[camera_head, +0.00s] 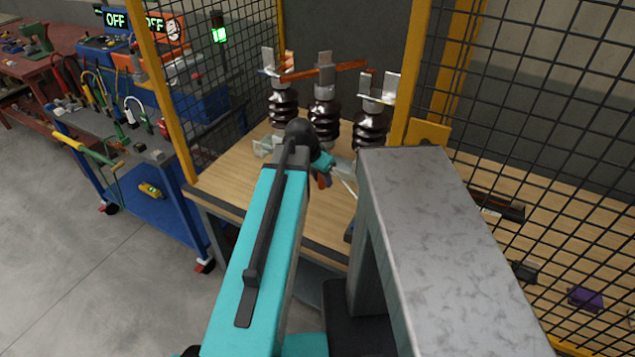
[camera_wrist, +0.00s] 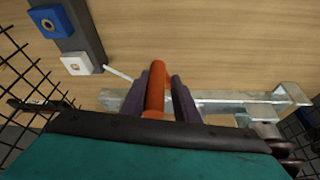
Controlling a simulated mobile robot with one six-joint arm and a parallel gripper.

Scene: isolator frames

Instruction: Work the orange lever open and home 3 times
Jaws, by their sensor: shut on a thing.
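In the wrist view the orange lever (camera_wrist: 155,92) stands between the two dark purple fingers of my gripper (camera_wrist: 161,80), which are shut on it. A grey metal bar (camera_wrist: 235,97) runs sideways behind the lever and ends in a bracket at the right. In the head view my gripper (camera_head: 323,179) is low in front of the insulators, and my arm hides most of the lever. Three dark ribbed insulators (camera_head: 322,120) stand on the wooden bench (camera_head: 235,180). An orange bar (camera_head: 345,67) lies across the tops of the left and middle ones, its right end near the right one.
Black mesh panels (camera_head: 560,150) with yellow posts (camera_head: 163,90) enclose the bench. In the wrist view a dark strip with blue (camera_wrist: 48,22) and white (camera_wrist: 76,64) square pieces lies at upper left. A blue cart (camera_head: 130,170) with tools stands left. Signs (camera_head: 115,19) read OFF.

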